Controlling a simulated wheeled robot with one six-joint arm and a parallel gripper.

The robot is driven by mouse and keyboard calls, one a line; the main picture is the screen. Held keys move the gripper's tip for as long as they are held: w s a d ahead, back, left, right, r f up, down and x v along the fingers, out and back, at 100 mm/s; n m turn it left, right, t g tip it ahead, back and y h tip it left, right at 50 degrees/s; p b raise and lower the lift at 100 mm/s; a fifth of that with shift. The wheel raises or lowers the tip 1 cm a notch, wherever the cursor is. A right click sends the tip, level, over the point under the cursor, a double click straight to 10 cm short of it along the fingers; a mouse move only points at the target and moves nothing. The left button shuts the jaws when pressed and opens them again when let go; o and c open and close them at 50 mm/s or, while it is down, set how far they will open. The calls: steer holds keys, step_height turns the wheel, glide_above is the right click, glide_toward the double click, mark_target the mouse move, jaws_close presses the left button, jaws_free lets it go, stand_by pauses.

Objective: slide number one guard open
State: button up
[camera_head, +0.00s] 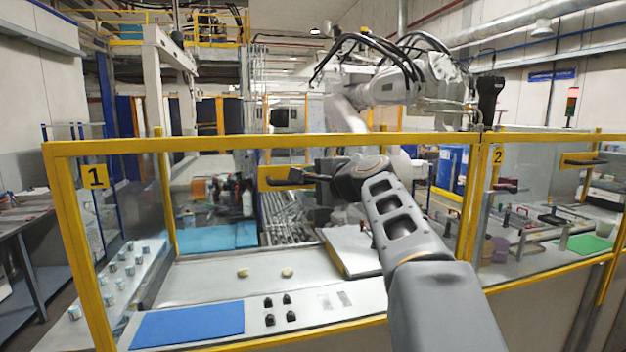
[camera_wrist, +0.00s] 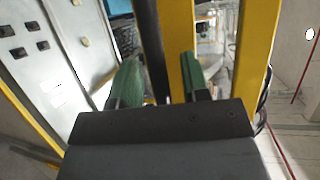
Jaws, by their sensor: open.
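The number one guard (camera_head: 62,190) is a clear panel in a yellow frame with a "1" tag (camera_head: 95,177) at its upper left. It stands across the left and middle of the head view. Its dark bar handle (camera_head: 290,182) sits on a yellow plate (camera_head: 268,171). My gripper (camera_head: 316,178) is at the right end of this handle, partly hidden by my wrist. In the wrist view my gripper (camera_wrist: 162,80) has its two green fingers apart. The dark handle bar (camera_wrist: 151,45) and a yellow strip (camera_wrist: 179,45) run between them. I cannot tell whether the fingers touch the bar.
A second guard with a "2" tag (camera_head: 497,156) and its own handle (camera_head: 585,161) stands at the right. Behind guard one lie a blue mat (camera_head: 188,325), small black parts (camera_head: 278,310) and two pale pieces (camera_head: 265,272). A large robot arm (camera_head: 400,85) hangs behind the guards.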

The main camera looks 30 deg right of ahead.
jaws_close()
stand_by(0.4)
